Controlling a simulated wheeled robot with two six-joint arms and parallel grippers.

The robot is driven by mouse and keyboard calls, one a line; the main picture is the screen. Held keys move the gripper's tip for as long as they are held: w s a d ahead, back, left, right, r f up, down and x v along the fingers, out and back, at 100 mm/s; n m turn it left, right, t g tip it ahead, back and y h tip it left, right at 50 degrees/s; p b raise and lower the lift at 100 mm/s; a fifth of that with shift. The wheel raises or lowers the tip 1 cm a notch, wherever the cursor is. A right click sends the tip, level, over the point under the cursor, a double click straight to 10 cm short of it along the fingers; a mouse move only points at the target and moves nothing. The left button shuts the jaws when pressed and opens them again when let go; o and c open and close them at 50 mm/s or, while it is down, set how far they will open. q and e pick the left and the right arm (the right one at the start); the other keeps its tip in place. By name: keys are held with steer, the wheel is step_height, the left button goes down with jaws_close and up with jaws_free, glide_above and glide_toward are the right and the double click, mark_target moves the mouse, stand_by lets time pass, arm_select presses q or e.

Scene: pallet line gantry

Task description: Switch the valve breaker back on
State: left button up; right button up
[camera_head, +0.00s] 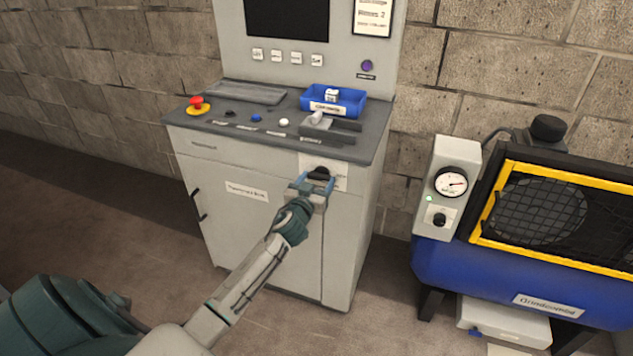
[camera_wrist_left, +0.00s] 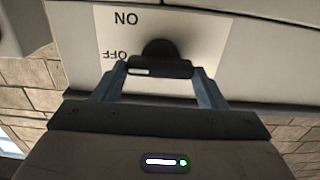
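The valve breaker is a black rotary handle (camera_head: 319,173) on a white plate (camera_head: 338,178) on the front of the grey cabinet. In the left wrist view the handle (camera_wrist_left: 160,66) lies crosswise below its round hub, on the plate (camera_wrist_left: 205,35) with upside-down ON and OFF marks. The handle's white mark is at its left end, on the side nearer OFF. My left gripper (camera_head: 312,186) is at the handle. Its fingers (camera_wrist_left: 160,82) are spread, one beside each end of the handle; I cannot tell whether they touch it. My right gripper is not in view.
The cabinet (camera_head: 240,160) has a red stop button (camera_head: 198,104), small buttons, a lever (camera_head: 317,118) and a blue tray (camera_head: 350,100) on its top. A blue machine (camera_head: 450,272) with a gauge (camera_head: 451,182) and yellow-framed mesh stands at right. Floor is free at left.

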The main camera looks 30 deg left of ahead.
arm_select(q)
steer(key=shift+m, duration=0.3)
steer(key=m, duration=0.6)
steer(key=shift+d, duration=0.1)
steer(key=shift+m+p, duration=0.3)
steer(key=shift+m, duration=0.2)
steer(key=m+p, duration=0.1)
steer(key=m, duration=0.3)
steer(key=shift+d+m, duration=0.1)
steer(key=shift+m, duration=0.2)
steer(key=m, duration=0.4)
steer(key=shift+f+p, duration=0.15)
steer(key=shift+p, duration=0.25)
steer(key=shift+f+m, duration=0.1)
steer(key=shift+m, duration=0.7)
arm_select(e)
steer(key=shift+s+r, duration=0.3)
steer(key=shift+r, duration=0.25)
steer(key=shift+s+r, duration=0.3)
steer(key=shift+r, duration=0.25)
